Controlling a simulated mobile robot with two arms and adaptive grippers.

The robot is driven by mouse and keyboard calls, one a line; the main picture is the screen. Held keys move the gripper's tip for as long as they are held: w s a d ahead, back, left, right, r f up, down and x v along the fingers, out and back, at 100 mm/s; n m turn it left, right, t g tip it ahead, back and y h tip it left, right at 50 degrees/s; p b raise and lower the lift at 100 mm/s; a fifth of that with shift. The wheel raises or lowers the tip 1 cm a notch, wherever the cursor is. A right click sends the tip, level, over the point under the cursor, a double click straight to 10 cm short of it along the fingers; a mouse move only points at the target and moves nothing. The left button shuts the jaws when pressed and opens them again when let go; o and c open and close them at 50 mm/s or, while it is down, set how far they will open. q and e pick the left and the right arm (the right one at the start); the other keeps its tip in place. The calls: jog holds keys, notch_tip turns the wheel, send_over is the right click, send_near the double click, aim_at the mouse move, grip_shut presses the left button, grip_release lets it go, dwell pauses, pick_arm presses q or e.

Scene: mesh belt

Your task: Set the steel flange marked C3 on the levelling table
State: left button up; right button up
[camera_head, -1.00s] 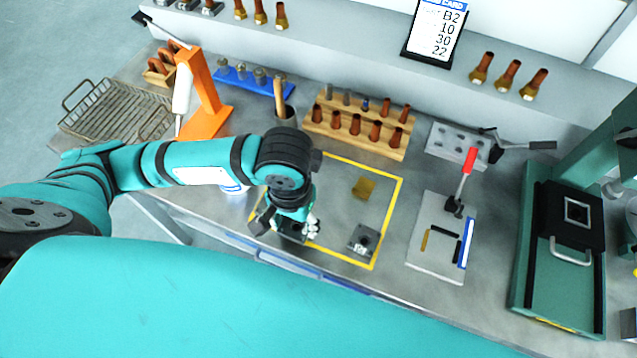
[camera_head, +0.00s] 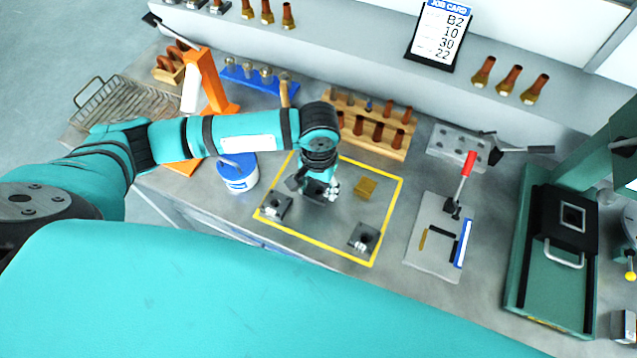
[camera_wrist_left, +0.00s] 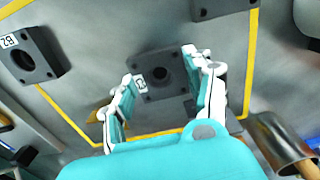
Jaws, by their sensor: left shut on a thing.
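My left gripper (camera_head: 317,194) is over the yellow-outlined area of the bench. In the left wrist view my gripper's fingers (camera_wrist_left: 163,82) are shut on a dark square flange (camera_wrist_left: 150,63) with a round hole. Its small label seems to read C3. It hangs at or just above the bench; I cannot tell which. A second flange, marked B2 (camera_wrist_left: 28,58), is at the left of the wrist view and at the lower right of the outline (camera_head: 363,238). A third flange (camera_head: 275,205) is at the outline's left. I cannot tell which fixture is the levelling table. My right gripper is out of view.
A brass block (camera_head: 366,187) lies right of my left gripper. A plate with a red-handled clamp (camera_head: 432,250) and a green press (camera_head: 555,275) stand farther right. A wooden rack (camera_head: 350,118) is behind, a white-blue tub (camera_head: 238,180) to the left. The outline's front middle is clear.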

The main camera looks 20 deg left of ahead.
pick_arm(q)
jog(key=o, duration=1.4)
jog(key=shift+f, duration=0.1)
jog(key=shift+o, duration=0.2)
